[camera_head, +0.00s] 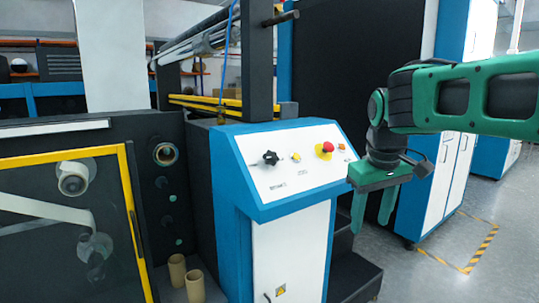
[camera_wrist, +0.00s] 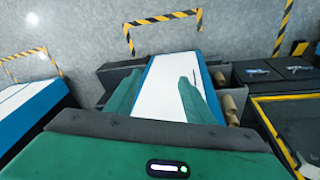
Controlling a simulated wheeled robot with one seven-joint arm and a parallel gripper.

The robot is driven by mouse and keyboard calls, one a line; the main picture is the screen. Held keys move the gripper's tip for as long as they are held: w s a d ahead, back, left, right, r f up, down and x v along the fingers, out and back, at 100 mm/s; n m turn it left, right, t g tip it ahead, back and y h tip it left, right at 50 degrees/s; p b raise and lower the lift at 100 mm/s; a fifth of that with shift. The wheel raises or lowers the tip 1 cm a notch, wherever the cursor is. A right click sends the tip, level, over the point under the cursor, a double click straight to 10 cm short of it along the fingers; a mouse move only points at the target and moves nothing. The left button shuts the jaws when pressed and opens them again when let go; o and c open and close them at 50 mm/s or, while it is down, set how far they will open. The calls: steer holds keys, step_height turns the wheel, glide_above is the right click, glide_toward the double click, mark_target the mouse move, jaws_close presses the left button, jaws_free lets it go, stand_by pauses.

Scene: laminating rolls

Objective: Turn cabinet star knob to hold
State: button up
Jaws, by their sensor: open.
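The black star knob (camera_head: 271,158) sits at the left of the white sloped panel on top of the blue cabinet (camera_head: 228,165). Small label text lies below it, too small to read. My gripper (camera_head: 372,222) is open and empty, pointing down, to the right of the panel and apart from the knob. In the wrist view my gripper (camera_wrist: 158,92) has its two green fingers spread, with the white cabinet front between and beyond them. The star knob cannot be made out in the wrist view.
A red button on a yellow base (camera_head: 324,150) and a small yellow button (camera_head: 296,156) share the panel. A yellow-framed machine window (camera_head: 128,190) stands at the left. Two cardboard tubes (camera_head: 195,286) stand by the cabinet's foot. Dark steps (camera_head: 352,278) lie below my gripper.

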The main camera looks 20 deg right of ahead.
steer(key=w+a+r+n+t, duration=0.2)
steer(key=w+a+r+n, duration=0.3)
steer(key=w+r, duration=0.4)
steer(key=n+t+y, duration=0.1)
steer(key=n+t, duration=0.1)
steer(key=n, duration=0.2)
glide_toward(271, 155)
steer(key=x, duration=0.8)
steer(key=shift+f, duration=0.3)
steer(key=shift+c, duration=0.7)
steer(key=shift+w, duration=0.1)
steer(key=c, duration=0.9)
